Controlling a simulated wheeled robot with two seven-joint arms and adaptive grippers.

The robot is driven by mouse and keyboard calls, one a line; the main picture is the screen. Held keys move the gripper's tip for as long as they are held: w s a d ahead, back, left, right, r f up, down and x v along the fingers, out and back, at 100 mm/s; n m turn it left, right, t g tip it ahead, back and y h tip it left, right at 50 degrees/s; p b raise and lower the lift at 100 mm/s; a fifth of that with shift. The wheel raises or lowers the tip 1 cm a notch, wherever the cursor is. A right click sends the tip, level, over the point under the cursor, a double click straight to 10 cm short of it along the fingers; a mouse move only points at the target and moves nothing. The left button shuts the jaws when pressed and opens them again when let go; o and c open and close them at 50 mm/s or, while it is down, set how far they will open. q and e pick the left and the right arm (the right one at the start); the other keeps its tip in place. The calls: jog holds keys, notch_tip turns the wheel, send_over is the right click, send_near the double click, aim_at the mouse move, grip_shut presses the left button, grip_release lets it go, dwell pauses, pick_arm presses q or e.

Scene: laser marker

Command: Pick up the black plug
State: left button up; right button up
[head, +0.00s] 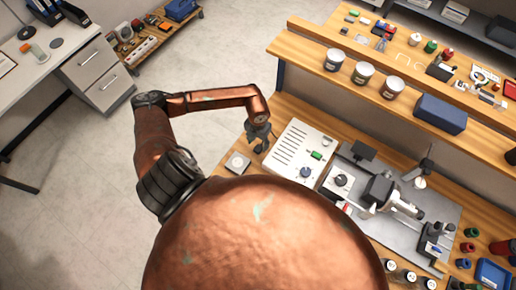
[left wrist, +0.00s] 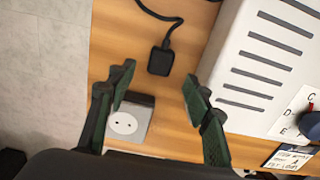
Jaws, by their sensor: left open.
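The black plug (left wrist: 160,61) lies on the wooden bench top in the left wrist view, with its black cable (left wrist: 158,16) running up and away from it. In the head view a small dark shape under the gripper may be the plug, but it is too small to be sure. My left gripper (left wrist: 156,88) is open and empty. Its two fingers stand on either side of the plug's line, with the plug just beyond the fingertips. It also shows in the head view (head: 258,137) above the bench, left of the white control box. My right gripper is not in view.
A socket box (left wrist: 126,121) sits on the bench by the left finger. The white slotted control box (head: 300,151) stands close on the right, near the right finger. The laser marker (head: 382,190) is farther right. A shelf with white tubs (head: 363,73) runs behind.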

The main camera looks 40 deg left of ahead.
aim_at(258, 148)
pick_arm(q)
jog(key=f, duration=0.2)
jog(key=f+p, duration=0.1)
jog(key=shift+w+f, duration=0.25)
jog(key=shift+f, duration=0.65)
jog(key=shift+c, duration=0.5)
jog(key=c, duration=1)
jog(key=shift+r, duration=0.15)
jog(key=shift+c, duration=0.2)
